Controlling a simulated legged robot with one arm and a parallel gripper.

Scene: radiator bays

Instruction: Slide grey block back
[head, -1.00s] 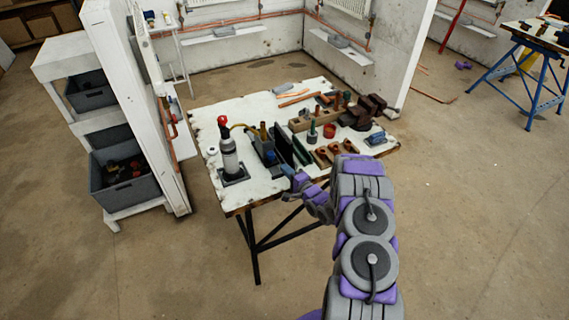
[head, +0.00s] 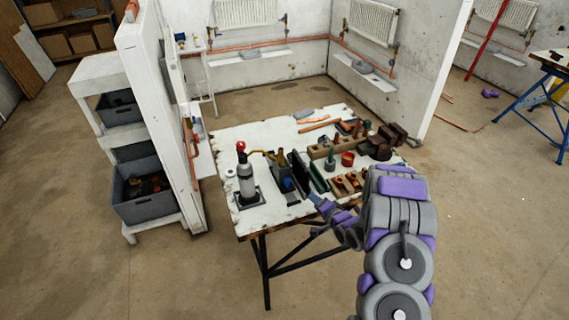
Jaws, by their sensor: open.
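I cannot tell for sure which thing is the grey block. A small grey piece (head: 304,113) lies flat near the back edge of the white-topped workbench (head: 226,142). Another grey piece (head: 363,67) sits on a white ledge under the right radiator, and one more (head: 252,51) is on the back wall's ledge. My gripper (head: 318,201) is at the front edge of the workbench, small and partly hidden by my arm. It is open and well apart from all three grey pieces.
A white partition (head: 160,100) and shelf with grey bins (head: 146,192) stand left.

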